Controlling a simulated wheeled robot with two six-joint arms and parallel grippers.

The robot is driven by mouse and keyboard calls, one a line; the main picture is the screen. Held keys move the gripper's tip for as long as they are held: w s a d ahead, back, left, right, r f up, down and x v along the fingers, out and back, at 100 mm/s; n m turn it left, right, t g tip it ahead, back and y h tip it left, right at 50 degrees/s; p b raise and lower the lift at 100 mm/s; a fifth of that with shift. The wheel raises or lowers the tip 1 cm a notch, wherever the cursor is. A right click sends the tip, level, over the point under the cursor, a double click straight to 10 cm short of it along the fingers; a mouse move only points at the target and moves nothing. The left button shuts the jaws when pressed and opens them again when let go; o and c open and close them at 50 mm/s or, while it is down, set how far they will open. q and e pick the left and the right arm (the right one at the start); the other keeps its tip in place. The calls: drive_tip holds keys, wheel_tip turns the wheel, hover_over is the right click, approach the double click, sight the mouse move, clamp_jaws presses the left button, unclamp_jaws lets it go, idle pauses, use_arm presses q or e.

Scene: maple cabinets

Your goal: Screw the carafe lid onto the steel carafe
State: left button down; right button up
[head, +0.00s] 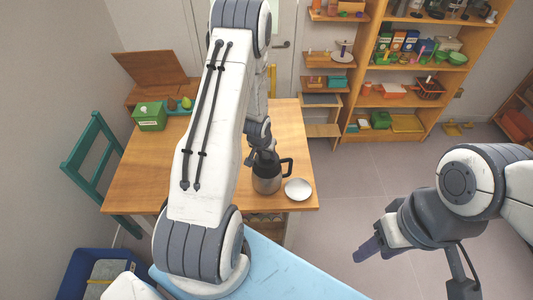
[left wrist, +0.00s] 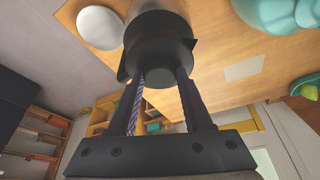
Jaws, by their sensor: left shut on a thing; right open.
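The steel carafe (head: 266,184) stands upright near the table's front right corner, its black handle (head: 287,166) to the right. My left gripper (head: 259,146) is directly above the carafe, partly hidden by my arm. In the left wrist view its fingers (left wrist: 160,95) are shut on the round black carafe lid (left wrist: 158,58). The lid is at the carafe's mouth; I cannot tell whether it is seated or threaded. My right gripper (head: 372,247) is open and empty, out over the floor to the right of the table.
A white round dish (head: 298,189) lies right of the carafe; it also shows in the left wrist view (left wrist: 99,28). A green box (head: 149,116) stands at the table's back left. A teal chair (head: 92,165) is at the left. Shelves (head: 420,70) stand at the back right.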

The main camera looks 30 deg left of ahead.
use_arm(q)
drive_tip(key=shift+w+a+r+m+h+p, duration=0.1)
drive_tip(key=shift+m+h+p, duration=0.2)
drive_tip(key=shift+m+p, duration=0.85)
drive_tip(key=shift+a+r+m+h+p, duration=0.1)
drive_tip(key=shift+m+h+p, duration=0.2)
drive_tip(key=shift+m+p, duration=0.85)
drive_tip(key=shift+f+p, duration=0.1)
drive_tip(key=shift+p, duration=0.8)
